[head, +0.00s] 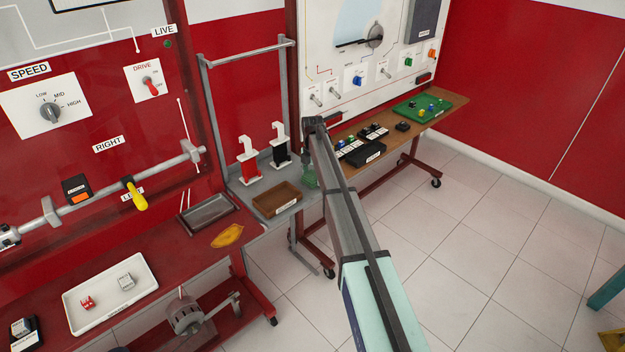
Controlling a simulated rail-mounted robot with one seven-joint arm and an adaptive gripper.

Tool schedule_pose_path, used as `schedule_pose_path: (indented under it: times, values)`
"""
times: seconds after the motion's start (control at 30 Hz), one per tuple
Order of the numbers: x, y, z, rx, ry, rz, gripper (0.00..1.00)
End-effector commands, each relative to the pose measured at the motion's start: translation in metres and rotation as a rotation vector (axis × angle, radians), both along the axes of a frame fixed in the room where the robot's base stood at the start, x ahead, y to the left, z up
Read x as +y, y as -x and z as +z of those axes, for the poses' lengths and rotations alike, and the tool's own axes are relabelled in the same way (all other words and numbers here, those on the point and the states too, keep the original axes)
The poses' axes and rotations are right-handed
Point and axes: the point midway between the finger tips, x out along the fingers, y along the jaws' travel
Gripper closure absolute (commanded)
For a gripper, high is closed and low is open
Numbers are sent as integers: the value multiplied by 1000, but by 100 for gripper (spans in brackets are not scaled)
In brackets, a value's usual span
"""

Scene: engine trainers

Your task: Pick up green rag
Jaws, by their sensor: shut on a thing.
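The green rag (310,179) is small in the head view, at the right end of the grey bench, just right of the brown wooden tray. My arm reaches up from the bottom of the view. My gripper (309,165) points down at the rag and is shut on it. The arm hides part of the gripper and the right side of the rag. I cannot tell whether the rag still touches the bench.
The brown tray (278,198) sits close left of my gripper. Red (248,164) and black (280,146) bottles on white stands are behind it. An orange cloth (228,236) and grey tray (207,213) lie further left. A wooden table (448,117) stands right.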

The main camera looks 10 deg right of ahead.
Motion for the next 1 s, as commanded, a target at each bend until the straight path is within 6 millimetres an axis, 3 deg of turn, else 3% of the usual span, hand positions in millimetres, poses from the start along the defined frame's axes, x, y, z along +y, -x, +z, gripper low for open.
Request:
schedule_pose_path:
  times: [0.33,0.57,0.77,1.0]
  values:
    - [0,0,2,0,0,0,62]
    - [0,0,24,-1,0,0,62]
    - [0,-1,65,-4,0,0,62]
    - [0,-2,130,-2,0,0,62]
